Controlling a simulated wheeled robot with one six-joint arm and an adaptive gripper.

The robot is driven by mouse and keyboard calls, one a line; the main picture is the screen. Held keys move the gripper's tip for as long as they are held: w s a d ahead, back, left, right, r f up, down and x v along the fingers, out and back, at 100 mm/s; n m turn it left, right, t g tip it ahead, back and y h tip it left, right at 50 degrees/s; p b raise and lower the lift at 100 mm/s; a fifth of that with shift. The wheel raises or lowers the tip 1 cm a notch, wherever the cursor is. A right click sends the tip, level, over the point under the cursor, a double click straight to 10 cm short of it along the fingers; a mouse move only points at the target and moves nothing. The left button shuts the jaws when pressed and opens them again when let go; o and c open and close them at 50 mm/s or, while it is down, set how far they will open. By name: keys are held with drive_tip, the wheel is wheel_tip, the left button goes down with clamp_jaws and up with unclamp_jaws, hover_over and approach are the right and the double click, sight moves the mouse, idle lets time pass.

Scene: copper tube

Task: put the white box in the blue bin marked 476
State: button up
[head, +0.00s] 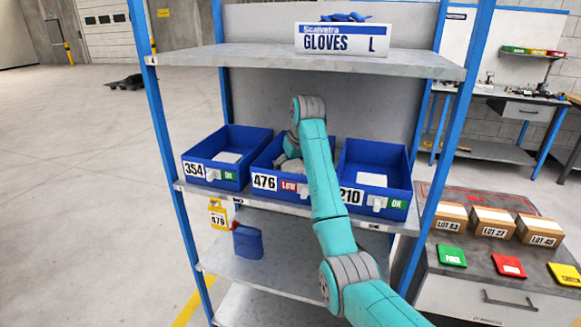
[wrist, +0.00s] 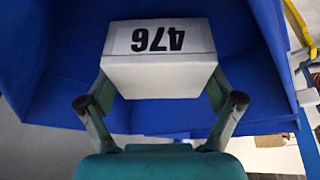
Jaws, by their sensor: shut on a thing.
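My gripper (wrist: 160,92) is shut on the white box (wrist: 160,62), with one finger on each side. The box's face reads 476, upside down in the wrist view. The blue bin marked 476 (head: 264,163) is the middle of the three shelf bins. Its blue walls (wrist: 252,60) show around and behind the box in the wrist view. In the head view my gripper (head: 286,158) is at this bin's opening, partly hidden by my arm. I cannot tell whether the box touches the bin floor.
Blue bin 354 (head: 208,178) stands to the left and blue bin 210 (head: 385,198) to the right, each holding something pale. A shelf board (head: 240,57) with a gloves box (head: 342,40) is above. A yellow 476 tag (head: 217,214) hangs below. Cartons (head: 492,221) stand on the right bench.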

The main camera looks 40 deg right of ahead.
drive_tip(key=shift+d+f, duration=0.15)
drive_tip(key=shift+f, duration=0.6)
drive_tip(key=o, duration=1.2)
drive_tip(key=shift+f, duration=0.15)
drive_tip(key=shift+o, duration=0.2)
